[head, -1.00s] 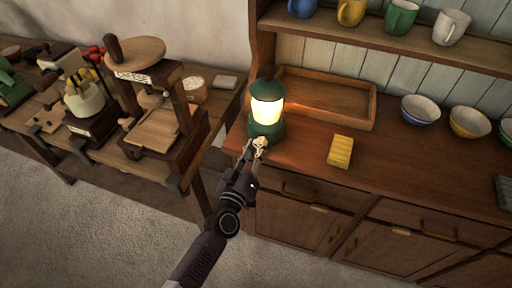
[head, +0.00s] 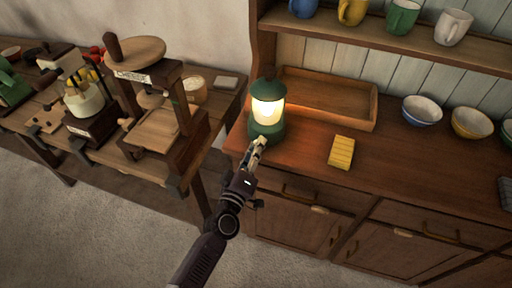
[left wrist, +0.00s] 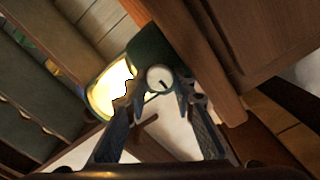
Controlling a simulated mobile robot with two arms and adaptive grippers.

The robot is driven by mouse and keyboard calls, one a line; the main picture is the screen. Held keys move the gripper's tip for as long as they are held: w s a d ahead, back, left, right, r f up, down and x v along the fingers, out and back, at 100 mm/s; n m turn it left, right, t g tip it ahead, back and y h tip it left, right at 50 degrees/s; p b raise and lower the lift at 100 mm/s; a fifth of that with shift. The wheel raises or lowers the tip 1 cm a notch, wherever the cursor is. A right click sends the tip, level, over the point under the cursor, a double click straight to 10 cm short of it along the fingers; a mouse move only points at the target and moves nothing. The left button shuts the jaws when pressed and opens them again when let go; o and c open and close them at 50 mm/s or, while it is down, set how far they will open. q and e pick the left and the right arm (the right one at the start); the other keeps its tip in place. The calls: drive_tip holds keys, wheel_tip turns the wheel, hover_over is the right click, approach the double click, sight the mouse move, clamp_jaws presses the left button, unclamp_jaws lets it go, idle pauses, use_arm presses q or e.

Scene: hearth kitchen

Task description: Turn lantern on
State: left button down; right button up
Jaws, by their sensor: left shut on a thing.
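The green lantern (head: 268,112) stands upright near the left end of the wooden counter, and its pale glass glows. My left gripper (head: 260,142) is at the front of the lantern's green base. In the left wrist view, a round pale knob (left wrist: 160,79) with a dark mark sits on the lantern's base (left wrist: 150,45). The fingers of my left gripper (left wrist: 160,94) are on either side of this knob and shut on it. The lit glass (left wrist: 112,88) shows behind the left finger. My right gripper is in neither view.
A yellow ribbed block (head: 341,151) lies right of the lantern. A wooden tray (head: 345,119) stands behind it, with bowls (head: 421,110) farther right. A bench with wooden devices (head: 160,135) is to the left. The counter's front middle is clear.

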use_arm(q)
drive_tip(key=c, duration=1.6)
unclamp_jaws()
